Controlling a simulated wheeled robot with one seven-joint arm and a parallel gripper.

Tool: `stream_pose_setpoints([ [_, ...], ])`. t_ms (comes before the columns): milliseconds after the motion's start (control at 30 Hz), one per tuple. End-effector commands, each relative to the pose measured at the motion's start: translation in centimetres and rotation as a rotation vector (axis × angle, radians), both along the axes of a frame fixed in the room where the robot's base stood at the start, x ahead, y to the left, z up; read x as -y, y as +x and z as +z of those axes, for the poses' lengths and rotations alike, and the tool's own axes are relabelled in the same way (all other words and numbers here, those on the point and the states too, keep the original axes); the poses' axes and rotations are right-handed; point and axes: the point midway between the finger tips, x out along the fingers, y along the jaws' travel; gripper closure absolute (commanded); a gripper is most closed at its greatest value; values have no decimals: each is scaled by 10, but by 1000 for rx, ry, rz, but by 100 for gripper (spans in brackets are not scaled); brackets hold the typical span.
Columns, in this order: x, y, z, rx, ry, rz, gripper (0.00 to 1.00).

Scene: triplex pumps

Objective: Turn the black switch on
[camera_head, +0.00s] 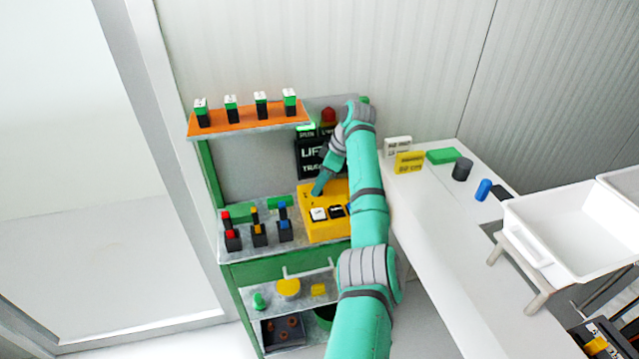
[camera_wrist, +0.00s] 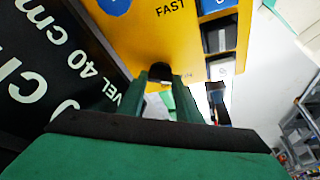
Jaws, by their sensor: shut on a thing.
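A yellow control box (camera_head: 322,232) sits on the bench, with a white switch (camera_head: 318,214) and a black switch (camera_head: 337,211) on its front part. My gripper (camera_head: 318,191) reaches down onto the box's upper left part. In the wrist view, my gripper's green fingers (camera_wrist: 162,80) stand on both sides of a small black knob (camera_wrist: 160,70) on the yellow face, below the word FAST. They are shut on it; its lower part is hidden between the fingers. Dark-framed switches (camera_wrist: 217,38) show to the right, apart from the fingers. Which way the knob is set is not clear.
A black lettered sign (camera_head: 310,158) stands behind the box; it is close on the left in the wrist view. Red, yellow and blue push-buttons (camera_head: 258,235) stand left of the box. An orange shelf (camera_head: 250,127) is above. A white table (camera_head: 450,215) lies at right.

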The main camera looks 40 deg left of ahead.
Motion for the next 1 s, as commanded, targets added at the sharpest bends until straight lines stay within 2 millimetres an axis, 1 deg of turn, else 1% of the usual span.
stream_pose_setpoints([
  [33,-1,2,4,8,6,0,91],
  [233,-1,2,4,8,6,0,91],
  [267,-1,2,4,9,7,0,66],
  [300,-1,2,4,8,6,-1,57],
  [333,-1,2,4,8,5,-1,50],
  [1000,-1,0,0,2,1,0,50],
])
